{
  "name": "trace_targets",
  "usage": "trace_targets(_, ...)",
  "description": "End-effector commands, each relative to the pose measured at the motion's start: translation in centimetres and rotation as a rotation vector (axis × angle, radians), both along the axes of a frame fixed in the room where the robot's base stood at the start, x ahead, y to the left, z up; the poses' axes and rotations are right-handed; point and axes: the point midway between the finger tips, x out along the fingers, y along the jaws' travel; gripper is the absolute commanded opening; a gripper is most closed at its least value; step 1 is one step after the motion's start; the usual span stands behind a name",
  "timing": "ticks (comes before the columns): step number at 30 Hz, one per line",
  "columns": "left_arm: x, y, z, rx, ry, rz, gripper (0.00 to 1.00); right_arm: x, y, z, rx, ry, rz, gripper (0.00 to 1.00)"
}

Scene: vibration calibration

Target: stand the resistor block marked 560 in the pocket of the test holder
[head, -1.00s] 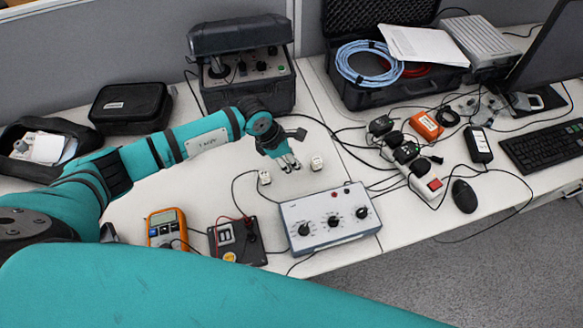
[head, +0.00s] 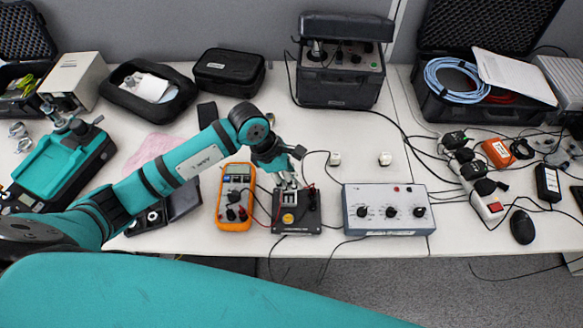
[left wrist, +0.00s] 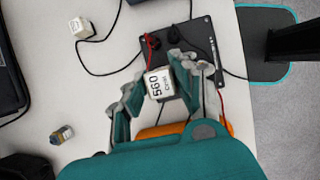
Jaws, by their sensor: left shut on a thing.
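The white resistor block marked 560 (left wrist: 158,83) is between the fingers of my left gripper (left wrist: 160,85) in the left wrist view, its marked face toward the camera. In the head view my left gripper (head: 288,184) is shut on it, near the far edge of the black test holder (head: 298,221). The holder also shows in the left wrist view (left wrist: 203,38), partly behind the fingers. The pocket is hard to make out, and I cannot tell how high the block is above it. My right gripper is not in view.
An orange multimeter (head: 235,217) stands left of the holder, a grey box with knobs (head: 388,210) right of it. Two white blocks (head: 335,158) (head: 385,159) stand behind. Cables cross the table around the holder. Bare tabletop lies behind the blocks.

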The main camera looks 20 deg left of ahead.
Motion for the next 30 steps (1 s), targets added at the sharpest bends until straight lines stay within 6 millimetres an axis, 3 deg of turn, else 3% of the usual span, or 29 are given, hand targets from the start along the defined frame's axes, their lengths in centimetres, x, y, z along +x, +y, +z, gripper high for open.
trace_targets(8, -0.2, 0.0, -0.9, -0.001, -0.001, -0.008, 0.0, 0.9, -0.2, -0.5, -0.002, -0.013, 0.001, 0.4)
trace_targets(21, -0.2, 0.0, -4.7, -0.001, -0.001, -0.007, 0.0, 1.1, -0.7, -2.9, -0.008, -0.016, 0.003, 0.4)
trace_targets(30, -0.2, 0.0, -4.8, 0.0, -0.001, -0.007, 0.0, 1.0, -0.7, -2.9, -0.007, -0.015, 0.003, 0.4)
